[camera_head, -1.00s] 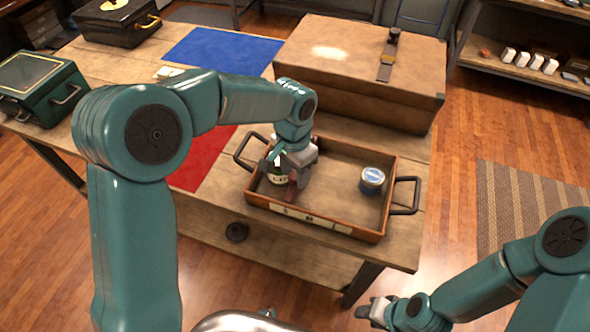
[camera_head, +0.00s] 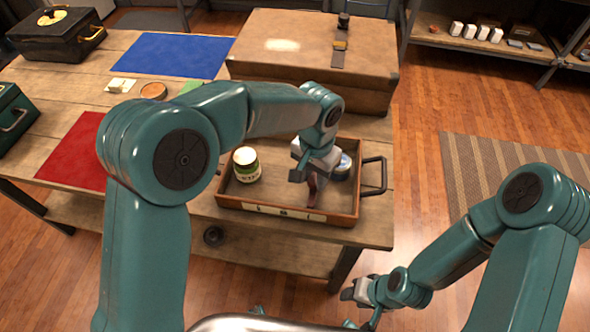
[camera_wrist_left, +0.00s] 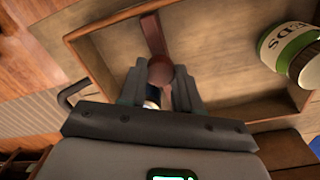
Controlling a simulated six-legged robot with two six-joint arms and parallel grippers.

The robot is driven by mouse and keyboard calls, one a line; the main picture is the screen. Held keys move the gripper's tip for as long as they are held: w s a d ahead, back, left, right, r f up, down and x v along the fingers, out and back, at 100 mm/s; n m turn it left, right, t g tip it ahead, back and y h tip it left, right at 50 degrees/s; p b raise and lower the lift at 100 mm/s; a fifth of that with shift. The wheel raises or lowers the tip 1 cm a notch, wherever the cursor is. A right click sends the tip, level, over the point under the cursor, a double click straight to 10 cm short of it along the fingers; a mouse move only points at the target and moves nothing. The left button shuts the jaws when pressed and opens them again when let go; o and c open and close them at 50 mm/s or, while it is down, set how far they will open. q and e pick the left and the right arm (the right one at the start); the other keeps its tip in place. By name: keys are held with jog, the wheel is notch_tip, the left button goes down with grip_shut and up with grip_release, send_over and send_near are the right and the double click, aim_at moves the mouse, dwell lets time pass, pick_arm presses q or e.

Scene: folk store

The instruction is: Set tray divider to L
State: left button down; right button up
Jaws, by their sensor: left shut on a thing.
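The wooden tray (camera_head: 232,205) stands at the table's front edge, with small letter labels (camera_head: 284,213) along its front wall; the leftmost looks like L. A reddish-brown divider (camera_head: 312,193) stands in the tray near the rightmost label. My left gripper (camera_head: 308,176) is shut on it; the left wrist view shows the divider (camera_wrist_left: 152,34) and its round knob (camera_wrist_left: 160,70) between the fingers. A green-and-white jar (camera_head: 246,165) stands in the tray's left part. A blue tin (camera_head: 342,166) is right of the gripper, partly hidden. My right gripper (camera_head: 361,289) is low and away from the table.
A large brown case (camera_head: 300,75) stands behind the tray. Red (camera_head: 75,155) and blue (camera_head: 173,54) mats lie on the table to the left. The tray's black handle (camera_head: 375,176) sticks out to the right. The tray is open between jar and divider.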

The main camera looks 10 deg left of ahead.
pick_arm(q)
jog(key=shift+d, duration=0.15)
jog(key=c, duration=1.1)
grip_release()
jog(key=shift+o, duration=0.2)
jog(key=shift+r, duration=0.15)
notch_tip(320, 180, up, 16)
jog(key=shift+a+p, duration=0.25)
jog(key=shift+p, duration=0.2)
